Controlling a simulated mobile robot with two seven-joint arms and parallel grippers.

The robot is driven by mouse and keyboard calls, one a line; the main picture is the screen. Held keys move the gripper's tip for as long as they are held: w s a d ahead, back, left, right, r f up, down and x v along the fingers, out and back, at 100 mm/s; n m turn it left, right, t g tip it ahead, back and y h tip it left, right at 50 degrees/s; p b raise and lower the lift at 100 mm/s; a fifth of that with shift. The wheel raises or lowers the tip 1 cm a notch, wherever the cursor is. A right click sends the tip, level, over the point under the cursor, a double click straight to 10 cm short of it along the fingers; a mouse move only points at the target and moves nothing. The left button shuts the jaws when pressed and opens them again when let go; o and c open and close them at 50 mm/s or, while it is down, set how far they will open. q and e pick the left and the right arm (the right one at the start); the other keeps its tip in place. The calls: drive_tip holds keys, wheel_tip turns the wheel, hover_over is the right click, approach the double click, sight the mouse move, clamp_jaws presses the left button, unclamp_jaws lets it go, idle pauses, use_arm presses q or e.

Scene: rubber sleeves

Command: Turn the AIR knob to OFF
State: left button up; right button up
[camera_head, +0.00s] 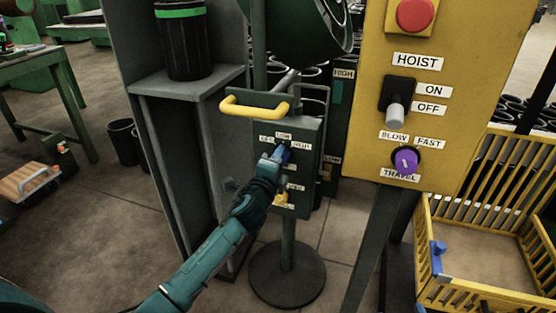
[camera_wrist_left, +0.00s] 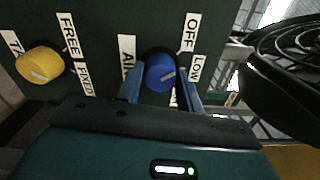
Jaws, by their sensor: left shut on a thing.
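The AIR knob is blue, on a dark green panel (camera_head: 304,194) on a stand. In the left wrist view the blue AIR knob (camera_wrist_left: 158,70) shows with a grey pointer mark aimed right, roughly toward the LOW label (camera_wrist_left: 196,68). The OFF label (camera_wrist_left: 190,32) is above that one, and the AIR label (camera_wrist_left: 127,60) is left of the knob. My left gripper (camera_wrist_left: 162,88) is shut on the knob, one blue finger on each side. In the head view my left gripper (camera_head: 280,153) covers most of the knob. My right gripper is not in view.
A yellow knob (camera_wrist_left: 40,65) with FREE and FIXED labels is beside it on the panel. A yellow handle (camera_head: 254,107) tops the panel. A yellow HOIST box (camera_head: 450,100) with a purple knob (camera_head: 405,161) stands right. A fan housing (camera_wrist_left: 290,55) is close by.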

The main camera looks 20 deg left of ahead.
use_arm(q)
drive_tip(key=shift+n, duration=0.7)
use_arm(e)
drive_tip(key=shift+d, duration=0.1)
use_arm(q)
drive_tip(key=o, duration=1)
drive_tip(key=s+p, duration=0.2)
drive_tip(key=s, duration=1.1)
drive_tip(key=shift+s+a+p, duration=0.1)
drive_tip(key=shift+a+p, duration=0.05)
drive_tip(key=shift+p, duration=0.2)
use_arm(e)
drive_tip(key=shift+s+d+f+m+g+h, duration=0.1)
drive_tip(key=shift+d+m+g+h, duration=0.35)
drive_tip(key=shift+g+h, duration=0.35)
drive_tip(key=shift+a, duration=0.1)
